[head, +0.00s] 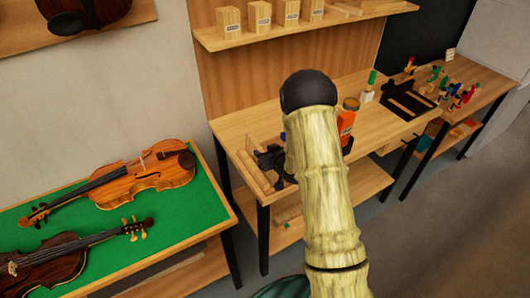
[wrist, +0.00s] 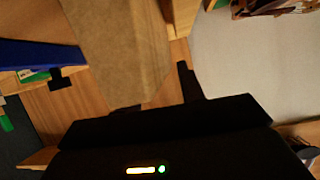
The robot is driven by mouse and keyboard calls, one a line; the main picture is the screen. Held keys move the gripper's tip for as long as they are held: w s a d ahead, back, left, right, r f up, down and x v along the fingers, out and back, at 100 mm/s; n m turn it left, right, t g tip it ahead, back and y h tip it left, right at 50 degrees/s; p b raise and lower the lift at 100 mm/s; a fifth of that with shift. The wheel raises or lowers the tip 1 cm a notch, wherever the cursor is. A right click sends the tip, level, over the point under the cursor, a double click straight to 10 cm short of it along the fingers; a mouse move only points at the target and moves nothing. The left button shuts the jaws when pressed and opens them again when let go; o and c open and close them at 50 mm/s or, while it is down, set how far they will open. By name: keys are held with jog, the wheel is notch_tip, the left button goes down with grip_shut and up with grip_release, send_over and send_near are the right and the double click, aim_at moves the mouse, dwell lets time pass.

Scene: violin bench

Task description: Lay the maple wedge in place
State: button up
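In the head view my gripper (head: 272,160) is a dark shape at the left end of the workbench, partly hidden behind my pale arm. In the wrist view my gripper (wrist: 160,100) has one dark finger standing up right of centre. The other finger is mostly hidden by a large tan wooden piece (wrist: 118,45), which narrows toward the gripper. A strip of wood-coloured surface shows between this piece and the right finger. I cannot tell whether the piece is the maple wedge or whether it is held. No wedge can be made out in the head view.
The workbench (head: 240,137) has wooden rails (head: 254,172) along its left end and an orange container (head: 346,123) behind my arm. A green-topped table (head: 80,215) with two violins stands at left. A shelf (head: 228,42) with wooden blocks hangs above.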

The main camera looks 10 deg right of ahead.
jog(key=shift+r, duration=0.1)
jog(key=b+v, duration=0.2)
jog(key=v, duration=1)
dwell(0.4)
jog(key=s+a+r+m+g+h, duration=0.1)
jog(key=s+r+g, duration=0.1)
jog(key=s+g, duration=0.3)
jog(key=s+a+r+m+g+h, duration=0.1)
jog(key=s+a+r+g+h, duration=0.1)
jog(key=s, duration=1.2)
jog(key=r+g, duration=0.1)
jog(key=g, duration=0.1)
jog(key=shift+g+h, duration=0.3)
jog(key=shift+g, duration=0.1)
